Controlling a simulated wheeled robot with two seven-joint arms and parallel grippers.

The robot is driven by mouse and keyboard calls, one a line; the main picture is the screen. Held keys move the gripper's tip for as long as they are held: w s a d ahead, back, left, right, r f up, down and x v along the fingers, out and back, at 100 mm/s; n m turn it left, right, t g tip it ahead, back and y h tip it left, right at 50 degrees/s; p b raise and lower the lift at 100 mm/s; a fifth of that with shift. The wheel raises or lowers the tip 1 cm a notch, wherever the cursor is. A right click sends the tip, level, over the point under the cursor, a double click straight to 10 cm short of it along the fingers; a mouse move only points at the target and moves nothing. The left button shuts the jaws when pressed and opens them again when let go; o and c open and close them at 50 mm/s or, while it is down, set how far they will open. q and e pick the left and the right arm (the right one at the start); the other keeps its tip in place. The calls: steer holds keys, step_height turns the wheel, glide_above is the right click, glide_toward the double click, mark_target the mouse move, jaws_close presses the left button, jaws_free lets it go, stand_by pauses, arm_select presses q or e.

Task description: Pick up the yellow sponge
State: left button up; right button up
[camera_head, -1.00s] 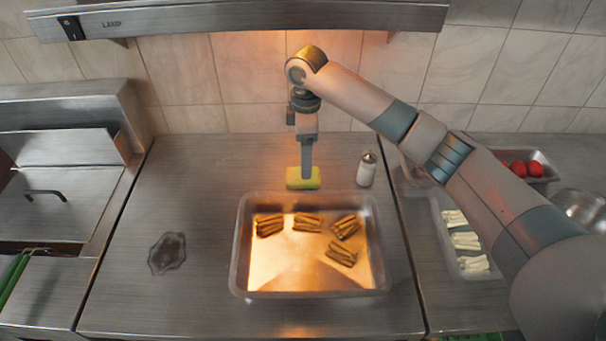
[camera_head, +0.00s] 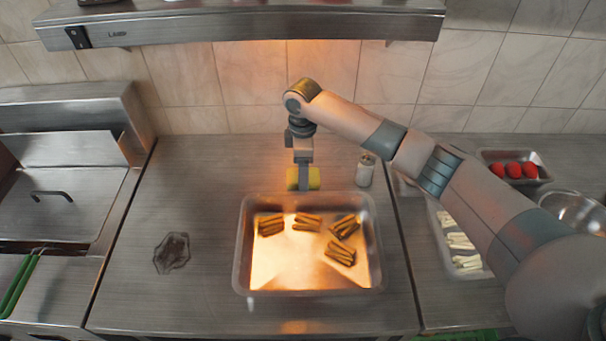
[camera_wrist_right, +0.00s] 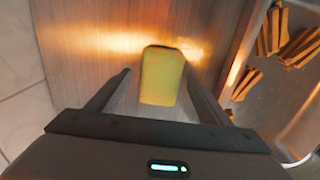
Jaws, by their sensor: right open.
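The yellow sponge (camera_head: 313,179) lies on the steel counter, just behind the metal tray. My right gripper (camera_head: 303,181) is directly above and in front of it in the head view and hides part of it. In the right wrist view the sponge (camera_wrist_right: 162,76) shows between the two fingers of the open right gripper (camera_wrist_right: 158,92). Bare counter shows between the sponge and each finger, so neither finger visibly touches it. My left gripper is not in view.
The tray (camera_head: 240,250) with several bundles of fried sticks stands close in front of the sponge. A shaker (camera_head: 366,170) stands to the right. A lamp shelf (camera_head: 240,25) hangs above. Counter left of the sponge is clear.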

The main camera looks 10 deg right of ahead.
steer(key=shift+f, duration=0.5)
steer(key=c, duration=1.1)
steer(key=shift+r, duration=0.15)
step_height(320, 180, up, 9)
steer(key=b, duration=0.3)
steer(key=shift+r, duration=0.4)
steer(key=shift+o, duration=0.3)
steer(key=shift+a, duration=0.1)
